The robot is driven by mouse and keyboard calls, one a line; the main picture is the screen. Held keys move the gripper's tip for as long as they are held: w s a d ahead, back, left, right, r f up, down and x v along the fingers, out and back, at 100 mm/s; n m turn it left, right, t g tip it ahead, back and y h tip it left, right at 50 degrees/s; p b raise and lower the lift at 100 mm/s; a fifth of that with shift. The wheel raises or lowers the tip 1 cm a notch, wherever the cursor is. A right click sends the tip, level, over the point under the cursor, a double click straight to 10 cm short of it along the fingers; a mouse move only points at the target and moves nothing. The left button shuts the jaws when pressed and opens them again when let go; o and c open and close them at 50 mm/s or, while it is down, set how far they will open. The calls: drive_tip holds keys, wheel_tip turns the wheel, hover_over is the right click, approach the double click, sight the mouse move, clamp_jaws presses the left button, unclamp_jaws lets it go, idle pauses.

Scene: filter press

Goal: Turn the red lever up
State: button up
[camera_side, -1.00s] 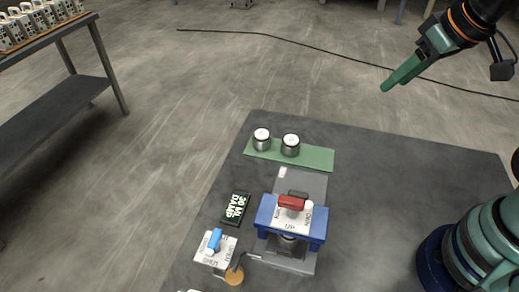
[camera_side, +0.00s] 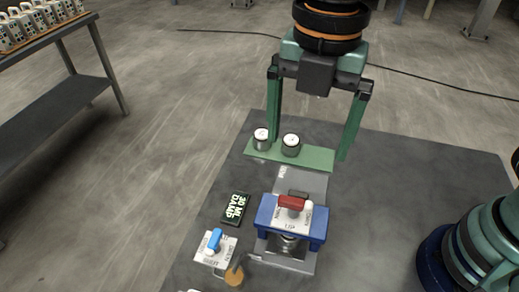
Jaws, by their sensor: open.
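The red lever (camera_side: 291,202) sits on a white labelled plate (camera_side: 287,224) on top of the blue press frame (camera_side: 265,216). It lies roughly crosswise, with a white knob at its right end. My gripper (camera_side: 309,147) is open and empty, its two green fingers pointing down and spread wide. In the picture it shows above and behind the lever, apart from it. Its fingertips overlap the green strip in the view; their height above it I cannot tell.
Two round metal pieces (camera_side: 290,145) with white tops stand on a green strip (camera_side: 318,157). A blue lever (camera_side: 214,239) on a white plate stands at front left, near a black label card (camera_side: 235,208). The dark tabletop (camera_side: 400,180) is clear on the right.

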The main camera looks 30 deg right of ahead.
sight(296, 201)
drive_tip(key=shift+n, duration=0.5)
drive_tip(key=f, duration=1.2)
drive_tip(key=shift+s+a+f, duration=0.1)
drive_tip(key=shift+s+a, duration=0.2)
drive_tip(key=shift+a, duration=0.1)
drive_tip(key=c, duration=1.4)
